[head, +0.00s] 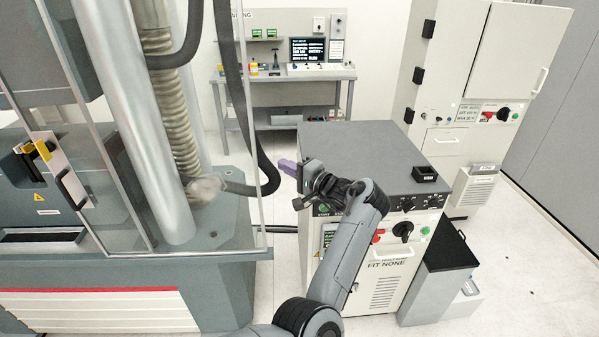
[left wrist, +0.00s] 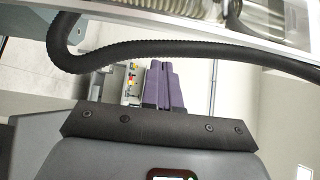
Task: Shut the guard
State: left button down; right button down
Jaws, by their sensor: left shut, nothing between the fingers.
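The guard (head: 215,130) is a clear panel set in a grey metal frame on the testing machine at the left of the head view. A dark pull handle (head: 70,188) shows on the frame, below a yellow latch-like part (head: 42,150). I cannot tell how far the guard stands open. My left gripper (head: 284,166), with purple fingers, is right of the panel's edge, above the grey cabinet's left side, and touches no part of the guard. Its fingers are together and empty; they also show in the left wrist view (left wrist: 160,84). My right gripper is not in view.
A black hose (head: 262,165) hangs by the panel's right edge and crosses the left wrist view (left wrist: 150,60). A grey-topped cabinet (head: 365,150) stands under my left arm. A workbench (head: 285,75) and a tall white cabinet (head: 455,60) are behind.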

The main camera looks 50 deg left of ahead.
pick_arm(q)
jog(key=s+a, duration=0.1)
jog(key=a, duration=0.1)
jog(key=s+a+p, duration=0.1)
jog(key=s+a, duration=0.1)
jog(key=shift+s+a, duration=0.15)
jog(key=shift+s, duration=0.1)
dwell(0.3)
